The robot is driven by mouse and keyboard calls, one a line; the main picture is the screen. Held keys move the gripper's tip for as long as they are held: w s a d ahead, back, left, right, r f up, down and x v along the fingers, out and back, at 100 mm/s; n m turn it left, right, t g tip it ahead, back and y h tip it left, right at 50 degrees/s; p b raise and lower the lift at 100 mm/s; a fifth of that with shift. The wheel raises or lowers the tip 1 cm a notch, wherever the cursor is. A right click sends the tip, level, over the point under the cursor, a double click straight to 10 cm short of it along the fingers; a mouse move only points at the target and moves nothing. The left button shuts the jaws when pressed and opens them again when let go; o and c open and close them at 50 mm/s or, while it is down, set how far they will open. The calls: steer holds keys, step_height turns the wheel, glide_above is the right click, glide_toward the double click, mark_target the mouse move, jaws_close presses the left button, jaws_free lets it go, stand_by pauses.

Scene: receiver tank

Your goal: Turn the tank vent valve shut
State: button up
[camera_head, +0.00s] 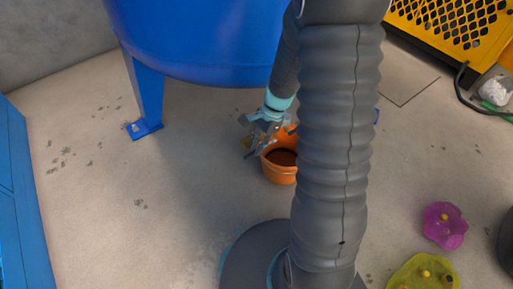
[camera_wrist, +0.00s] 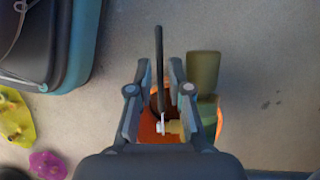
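The vent valve shows in the wrist view as a brass body (camera_wrist: 175,127) with a long dark lever (camera_wrist: 159,70). The lever runs up the picture between the two fingers of my gripper (camera_wrist: 160,72). The fingers stand apart on either side of it, with a visible gap to each. In the head view my gripper (camera_head: 263,133) is below the blue tank (camera_head: 200,40), beside an orange bucket (camera_head: 280,174). My arm hides part of this area, and the valve is too small to make out clearly there.
The orange bucket also shows beneath the valve in the wrist view (camera_wrist: 148,128). An olive-green piece (camera_wrist: 203,70) is right of the fingers. A tank leg (camera_head: 150,95) stands at left. A yellow guard (camera_head: 455,30), a purple item (camera_head: 444,225) and a yellow-green item (camera_head: 425,272) are at right.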

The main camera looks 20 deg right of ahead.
steer(key=shift+a+f, duration=0.15)
steer(key=shift+f, duration=0.15)
jaws_close()
steer(key=shift+r, duration=0.1)
